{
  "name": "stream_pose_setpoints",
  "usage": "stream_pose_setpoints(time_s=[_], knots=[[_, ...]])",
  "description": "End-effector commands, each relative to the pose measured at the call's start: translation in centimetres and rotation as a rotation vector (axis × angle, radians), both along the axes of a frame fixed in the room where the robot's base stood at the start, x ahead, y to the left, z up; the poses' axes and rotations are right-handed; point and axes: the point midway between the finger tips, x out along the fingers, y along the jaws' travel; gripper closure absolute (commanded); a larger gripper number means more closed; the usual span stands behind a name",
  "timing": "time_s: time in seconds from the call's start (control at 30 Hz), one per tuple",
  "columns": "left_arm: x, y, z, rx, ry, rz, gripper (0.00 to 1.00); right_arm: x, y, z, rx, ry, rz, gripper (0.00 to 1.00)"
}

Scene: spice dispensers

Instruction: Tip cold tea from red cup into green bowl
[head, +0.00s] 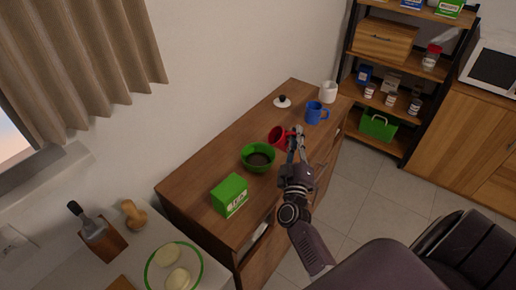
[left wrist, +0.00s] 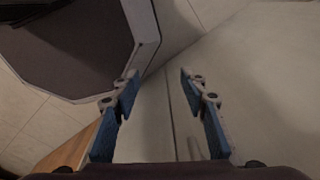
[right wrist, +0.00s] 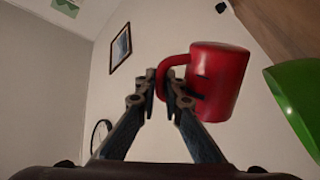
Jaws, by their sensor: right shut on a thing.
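The red cup (head: 277,137) is held beside the green bowl (head: 258,159) over the wooden cabinet, its mouth seeming to lean toward the bowl. The bowl stands upright with something dark brown inside. My right gripper (head: 296,138) is shut on the red cup's handle. In the right wrist view the gripper (right wrist: 168,82) pinches the handle of the red cup (right wrist: 222,82), and part of the green bowl (right wrist: 300,95) shows at the right edge. The cup's inside is hidden there. My left gripper (left wrist: 160,85) is open and empty, above the floor, away from the cabinet top.
On the wooden cabinet (head: 205,205) a green box (head: 230,194) stands nearer than the bowl. A shelf (head: 390,103) is at the right.

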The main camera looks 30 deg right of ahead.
Motion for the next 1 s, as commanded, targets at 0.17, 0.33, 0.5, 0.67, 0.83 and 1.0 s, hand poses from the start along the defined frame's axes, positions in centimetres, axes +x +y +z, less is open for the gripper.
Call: stream_pose_setpoints(time_s=[0.17,0.33,0.5,0.67,0.83,1.0], knots=[[0.1,0.0,1.1,0.000,-0.001,0.000,0.60,-0.4,-1.0,-1.0,0.146,-0.058,0.004,1.00],[0.1,0.0,0.2,0.000,-0.001,0.000,0.60,-0.9,-2.2,-3.4,0.246,-0.098,0.009,1.00],[0.1,0.0,-0.1,0.000,-0.001,0.000,0.60,-1.4,-3.4,-5.4,0.351,-0.140,0.012,1.00],[0.0,0.0,0.2,0.000,-0.001,0.000,0.60,-1.8,-4.5,-6.6,0.460,-0.183,0.015,1.00],[0.0,0.0,1.3,0.000,0.000,0.000,0.60,-2.4,-5.8,-7.5,0.598,-0.238,0.019,1.00],[0.0,0.0,1.6,0.000,0.000,0.000,0.60,-2.7,-6.5,-8.4,0.699,-0.279,0.021,1.00]])
